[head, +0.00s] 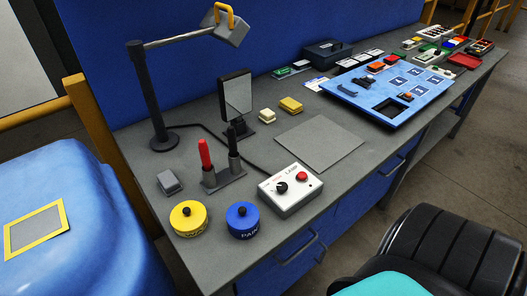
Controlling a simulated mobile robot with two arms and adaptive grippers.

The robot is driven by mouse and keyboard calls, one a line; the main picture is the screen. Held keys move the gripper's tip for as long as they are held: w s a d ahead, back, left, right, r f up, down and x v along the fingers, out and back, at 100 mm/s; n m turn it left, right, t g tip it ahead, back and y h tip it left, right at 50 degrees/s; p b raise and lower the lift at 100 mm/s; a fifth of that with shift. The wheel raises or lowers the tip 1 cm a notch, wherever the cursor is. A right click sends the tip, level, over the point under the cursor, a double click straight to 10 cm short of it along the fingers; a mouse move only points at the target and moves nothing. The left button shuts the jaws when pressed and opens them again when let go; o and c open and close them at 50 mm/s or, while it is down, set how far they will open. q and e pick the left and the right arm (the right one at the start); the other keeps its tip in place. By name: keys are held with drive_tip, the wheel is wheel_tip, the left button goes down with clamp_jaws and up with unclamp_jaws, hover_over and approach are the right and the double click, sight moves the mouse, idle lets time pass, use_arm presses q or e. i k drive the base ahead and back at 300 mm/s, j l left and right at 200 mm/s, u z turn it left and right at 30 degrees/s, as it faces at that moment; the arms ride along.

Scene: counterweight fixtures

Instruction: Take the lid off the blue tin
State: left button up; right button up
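The blue tin (242,222) stands upright near the front edge of the grey workbench, with a dark knob on top of its lid (242,210). The lid sits on the tin. White lettering shows on its front side. A similar yellow tin (188,219) with a dark knob stands just to its left, apart from it. Neither of my grippers is in the head view.
A white control box (291,190) with a black knob and red button stands right of the blue tin. Behind are a pen holder (224,178), a desk lamp (160,95) and a mirror-like panel (236,95). A grey mat (320,143) is clear. A black chair (440,250) stands in front.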

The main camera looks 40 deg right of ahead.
sight(242, 216)
drive_tip(key=i+z, duration=0.1)
drive_tip(key=z, duration=0.25)
drive_tip(key=i+l+z, duration=0.1)
drive_tip(key=z, duration=0.25)
drive_tip(key=i+z, duration=0.15)
drive_tip(key=z, duration=0.25)
